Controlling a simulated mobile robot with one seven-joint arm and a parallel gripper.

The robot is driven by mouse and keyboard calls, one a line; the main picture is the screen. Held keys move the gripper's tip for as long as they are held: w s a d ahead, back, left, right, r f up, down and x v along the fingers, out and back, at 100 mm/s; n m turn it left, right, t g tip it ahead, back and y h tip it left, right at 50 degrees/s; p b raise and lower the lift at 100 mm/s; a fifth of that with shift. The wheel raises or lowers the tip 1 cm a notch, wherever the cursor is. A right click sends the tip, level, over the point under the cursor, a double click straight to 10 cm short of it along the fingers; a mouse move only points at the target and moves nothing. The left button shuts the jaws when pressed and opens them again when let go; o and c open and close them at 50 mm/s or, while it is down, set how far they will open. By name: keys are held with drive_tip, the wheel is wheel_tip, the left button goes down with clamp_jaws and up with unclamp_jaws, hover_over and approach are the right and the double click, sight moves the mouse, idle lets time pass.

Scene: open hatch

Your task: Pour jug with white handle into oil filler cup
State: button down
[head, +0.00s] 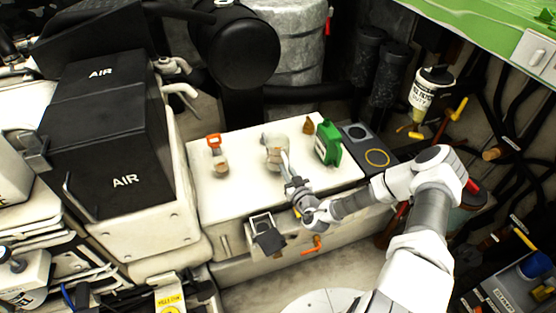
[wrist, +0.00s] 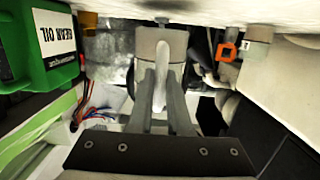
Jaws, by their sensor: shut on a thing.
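The jug with the white handle (head: 274,150) is a pale grey, rounded vessel over the white box top, roughly upright. In the wrist view the jug (wrist: 152,42) is straight ahead, its white handle (wrist: 161,72) between my fingers. My gripper (head: 287,176) is shut on this handle from the near side; it also shows in the wrist view (wrist: 160,98). I cannot tell whether the jug's base touches the box top. A small square open-topped fitting (head: 260,222) with a dark flap sits at the box's front edge. I cannot tell whether it is the oil filler cup.
A green gear oil can (head: 329,146) stands right of the jug, a small brown-orange item (head: 309,126) behind. A jug with an orange handle (head: 217,157) stands left. A dark panel with a yellow ring (head: 377,158) lies at right. Black AIR boxes (head: 110,130) rise at left.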

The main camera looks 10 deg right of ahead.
sight(287, 162)
drive_tip(key=shift+r+p, duration=1.1)
drive_tip(key=shift+r, duration=0.3)
wheel_tip(287, 162, up, 4)
drive_tip(key=p, duration=0.3)
drive_tip(key=shift+f, duration=0.15)
wheel_tip(287, 162, up, 2)
drive_tip(key=p, duration=0.3)
drive_tip(key=shift+s, duration=0.15)
